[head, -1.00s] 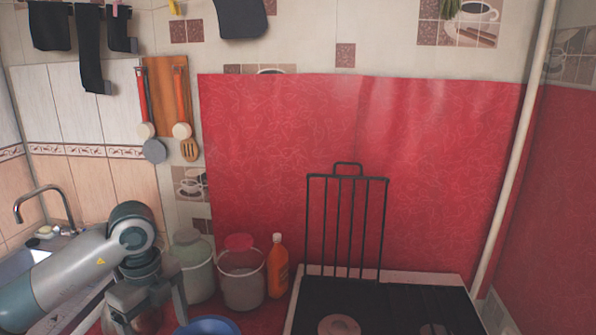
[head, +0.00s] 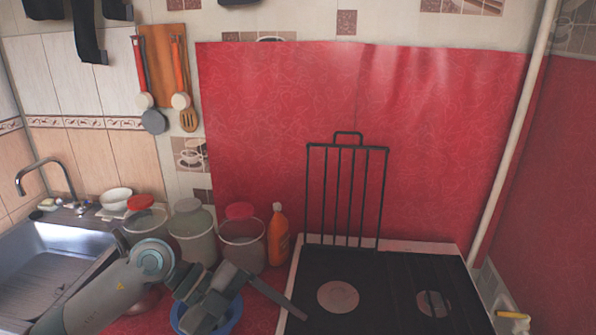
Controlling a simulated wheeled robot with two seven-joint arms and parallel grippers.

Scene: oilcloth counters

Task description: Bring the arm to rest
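My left arm comes in from the lower left, over the counter's left part. Its gripper (head: 249,318) hangs above the blue bowl (head: 236,312) and partly hides it. My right gripper is not in view.
Several jars, one a clear jar with a red lid (head: 242,240), and an orange bottle (head: 278,236) stand behind the gripper. The black stove (head: 385,290) is right, with an upright rack (head: 345,195). The sink (head: 50,260) is left. The stove top looks clear.

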